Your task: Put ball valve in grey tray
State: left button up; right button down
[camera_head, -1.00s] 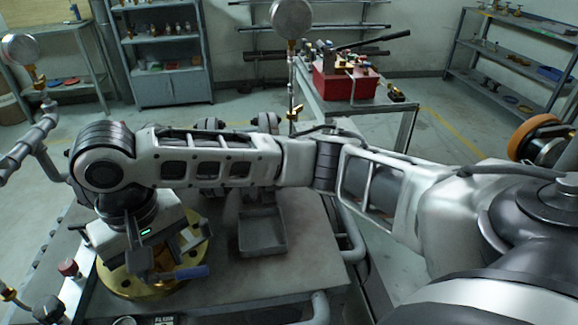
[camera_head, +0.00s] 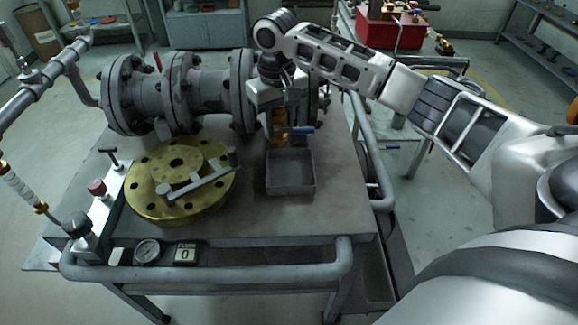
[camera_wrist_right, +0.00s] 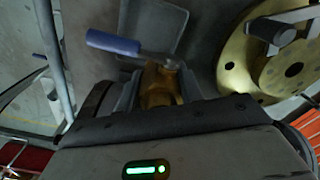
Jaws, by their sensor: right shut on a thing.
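The ball valve has a brass body (camera_head: 279,124) and a blue lever handle (camera_head: 303,130). My right gripper (camera_head: 279,112) is shut on its body and holds it at the back edge of the grey tray (camera_head: 291,188), with the handle pointing right. In the right wrist view the brass body (camera_wrist_right: 160,86) is between the fingers (camera_wrist_right: 158,90), and the blue handle (camera_wrist_right: 112,42) overlaps the tray (camera_wrist_right: 178,14). The tray looks empty. The gap between valve and tray is hard to judge. My left gripper is out of view.
A round brass flange (camera_head: 150,198) with a grey bar tool (camera_head: 198,186) on it lies left of the tray. A large grey flanged pipe (camera_head: 208,90) stands behind. A gauge (camera_head: 147,251) and a display (camera_head: 186,254) are at the table's front edge.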

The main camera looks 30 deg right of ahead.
aim_at(278, 112)
notch_tip(278, 112, down, 9)
jog(key=shift+r, duration=0.1)
dwell(0.3)
jog(key=c, duration=0.9)
grip_release()
notch_tip(278, 112, up, 12)
